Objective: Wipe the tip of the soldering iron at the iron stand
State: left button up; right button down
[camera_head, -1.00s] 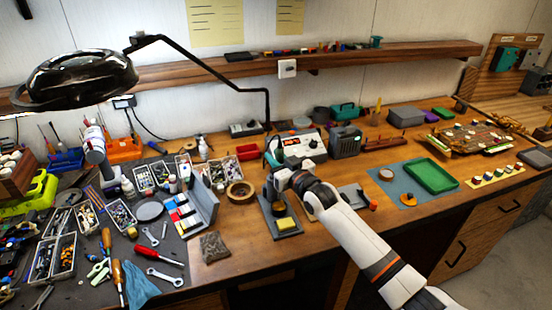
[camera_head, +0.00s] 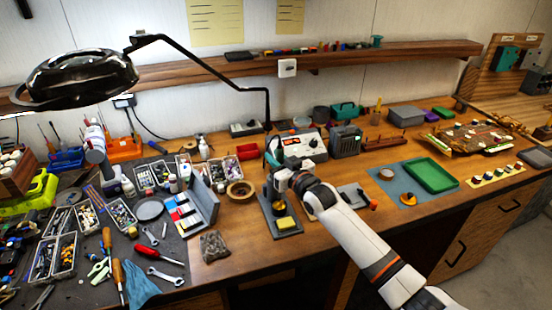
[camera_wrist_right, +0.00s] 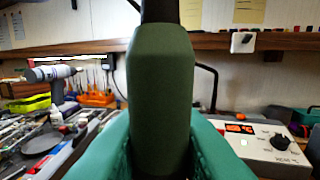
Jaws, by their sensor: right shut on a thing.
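My right gripper (camera_head: 273,180) is over the back of the iron stand (camera_head: 291,234). In the right wrist view its teal fingers (camera_wrist_right: 160,150) are shut on the dark green handle of the soldering iron (camera_wrist_right: 160,85), which stands up between them. The iron's tip does not show clearly in either view, so I cannot tell if it touches anything. The stand is a dark base with a yellow sponge (camera_head: 285,223) near its front, just below and in front of the gripper. My left gripper is not in view.
The soldering station (camera_head: 302,146) with a red display stands just behind the gripper. A tape roll (camera_head: 240,192) and an open grey case (camera_head: 203,205) lie to the left. A brown block (camera_head: 214,245) is at the front.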

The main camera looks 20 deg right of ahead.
aim_at(281, 148)
jog(key=shift+f+b, duration=0.3)
jog(key=shift+f, duration=0.25)
dwell(1.9)
jog(key=shift+r, duration=0.1)
notch_tip(281, 148, up, 6)
jog(key=p, duration=0.5)
dwell(0.5)
